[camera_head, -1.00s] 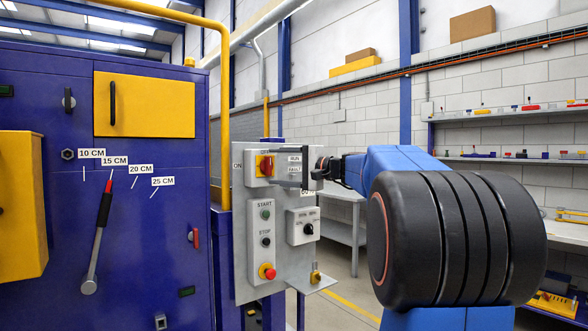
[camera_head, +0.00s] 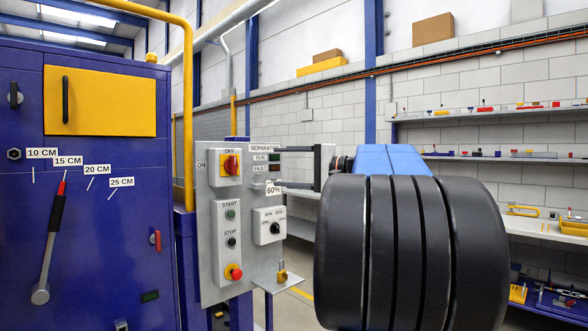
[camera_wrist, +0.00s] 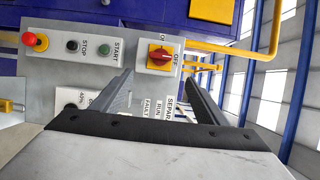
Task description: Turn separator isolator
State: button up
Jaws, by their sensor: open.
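The separator isolator (camera_head: 231,165) is a red rotary knob on a yellow plate, on a white box at the top of the grey control panel (camera_head: 212,283). ON is marked at its left and OFF above it; its handle appears lined up with OFF. It also shows in the wrist view (camera_wrist: 160,55), there turned sideways. My gripper (camera_head: 279,167) is open and empty, right of the knob and apart from it, its fingers one above the other. In the wrist view the fingers (camera_wrist: 159,76) point toward the knob, which lies between and beyond their tips.
Below the isolator are START (camera_head: 230,214) and STOP (camera_head: 231,241) buttons and a red emergency stop (camera_head: 234,272). A black dial (camera_head: 274,228) sits to the right. A yellow pipe (camera_head: 188,100) runs beside the panel. A blue cabinet with a long lever (camera_head: 48,245) stands left.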

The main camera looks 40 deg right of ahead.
jog(key=shift+v, duration=1.5)
jog(key=shift+a, duration=0.1)
jog(key=s+a+f+n+g+h, duration=0.15)
jog(key=a+f+g, duration=0.25)
jog(key=a+f, duration=0.7)
jog(key=s+a+f+n+g+y, duration=0.1)
jog(key=s+a+f+n+g, duration=0.25)
jog(key=a+f, duration=0.8)
jog(key=s+a+f+n+g+h, duration=0.2)
jog(key=s+f+n+h, duration=0.1)
jog(key=s+f, duration=0.5)
jog(key=s+a+f+n+g+h, duration=0.2)
jog(key=s+f+n+h, duration=0.2)
jog(key=s+f, duration=0.5)
notch_tip(320, 180, down, 5)
jog(key=shift+s+a+r+n, duration=0.2)
jog(key=shift+s+a+n, duration=0.2)
jog(key=shift+n, duration=0.2)
